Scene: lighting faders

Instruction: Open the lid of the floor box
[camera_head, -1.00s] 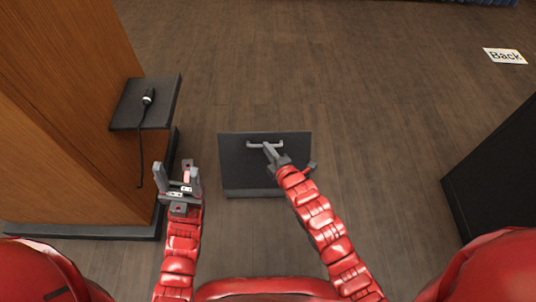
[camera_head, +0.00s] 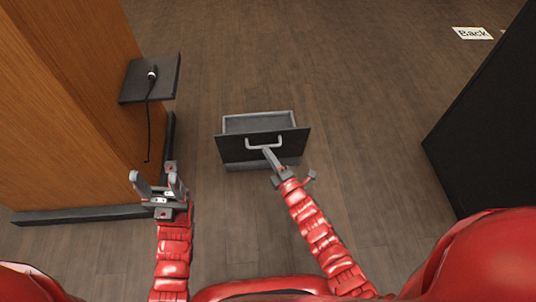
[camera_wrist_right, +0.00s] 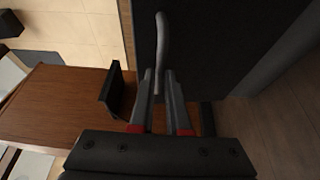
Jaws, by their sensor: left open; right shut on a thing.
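The floor box (camera_head: 257,167) sits on the wooden floor in front of me. Its dark lid (camera_head: 232,148) is tilted up toward me, and the grey inside of the box shows behind the lid's upper edge. A light grey bar handle (camera_head: 249,142) is on the lid's face. My right gripper (camera_head: 267,152) is shut on the handle; the handle (camera_wrist_right: 161,45) also shows between the fingertips in the right wrist view. My left gripper (camera_head: 158,182) is open and empty, left of the box above the floor.
A wooden lectern-like cabinet (camera_head: 70,100) with a dark base stands at the left. Its small dark shelf (camera_head: 168,72) holds a microphone (camera_head: 152,75) with a hanging cable. A black block (camera_head: 490,120) stands at the right. A "Back" sign (camera_head: 472,33) lies beyond. The floor behind the box is clear.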

